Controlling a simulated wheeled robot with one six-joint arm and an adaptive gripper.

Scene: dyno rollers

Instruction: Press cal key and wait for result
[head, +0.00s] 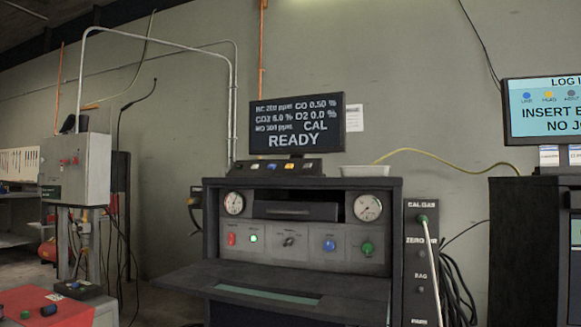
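A dark monitor (296,126) on the analyser cabinet (306,218) shows gas readings, with "CAL" and "READY" below them in large letters. The cabinet front has a red switch, a green-lit button, a dark knob, a blue button (329,245) and a green button (367,248). My gripper is not in view.
A fold-down shelf (285,290) juts out below the cabinet front. A panel (421,262) labelled "CAL GAS" and "ZERO" with a hose stands at its right. A login screen (543,110) is at far right. A grey box (77,170) and red-topped bench (40,305) are at left.

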